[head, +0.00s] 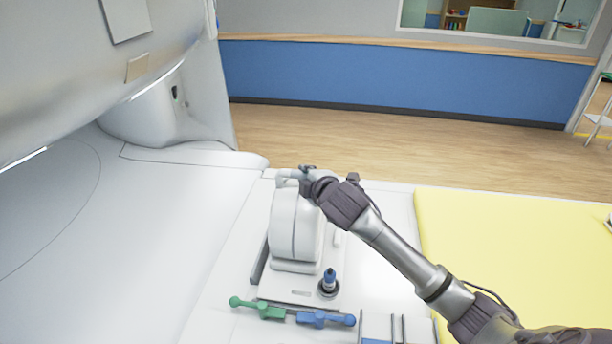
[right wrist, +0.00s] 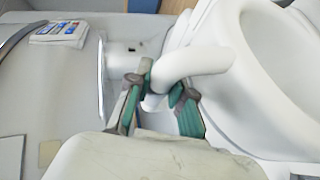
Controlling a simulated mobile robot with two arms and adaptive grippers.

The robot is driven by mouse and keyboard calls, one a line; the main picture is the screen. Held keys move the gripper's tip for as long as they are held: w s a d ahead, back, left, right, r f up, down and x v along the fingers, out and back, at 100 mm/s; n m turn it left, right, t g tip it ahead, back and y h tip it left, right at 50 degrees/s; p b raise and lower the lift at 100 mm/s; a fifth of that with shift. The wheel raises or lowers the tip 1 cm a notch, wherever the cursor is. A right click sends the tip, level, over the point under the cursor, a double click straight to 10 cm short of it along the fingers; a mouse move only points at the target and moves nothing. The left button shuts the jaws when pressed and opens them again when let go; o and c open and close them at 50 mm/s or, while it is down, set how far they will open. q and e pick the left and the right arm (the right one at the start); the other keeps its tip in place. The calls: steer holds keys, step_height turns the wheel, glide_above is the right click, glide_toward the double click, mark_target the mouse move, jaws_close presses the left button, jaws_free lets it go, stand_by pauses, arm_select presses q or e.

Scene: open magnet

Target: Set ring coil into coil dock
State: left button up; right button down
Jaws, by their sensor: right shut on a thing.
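The ring coil (head: 294,226) is white and rounded and stands upright in the head view, seen nearly edge-on. Its open ring (right wrist: 244,75) fills the right of the right wrist view. My right gripper (head: 304,178) is at the top of the coil, shut on its white curved handle (right wrist: 195,67). The green-padded fingers (right wrist: 157,97) sit on either side of the handle. A pale base plate (head: 292,291), which looks like the coil dock, lies under the coil's foot. I cannot tell whether the foot is seated in it. My left gripper is not in view.
A blue-topped plug (head: 329,278) stands in front of the coil. A green lever (head: 259,308) and a blue lever (head: 325,320) lie at the front edge. The big scanner housing (head: 70,70) is on the left. A yellow pad (head: 510,245) lies at the right.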

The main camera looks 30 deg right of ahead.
steer(key=shift+s+a+f, duration=0.1)
steer(key=shift+f, duration=0.35)
steer(key=c, duration=1.2)
jaws_free()
steer(key=shift+o, duration=1.2)
steer(key=shift+r, duration=0.1)
steer(key=shift+s+r, duration=0.1)
steer(key=shift+s, duration=0.05)
steer(key=shift+f, duration=0.25)
steer(key=v, duration=1.2)
steer(key=shift+r, duration=0.4)
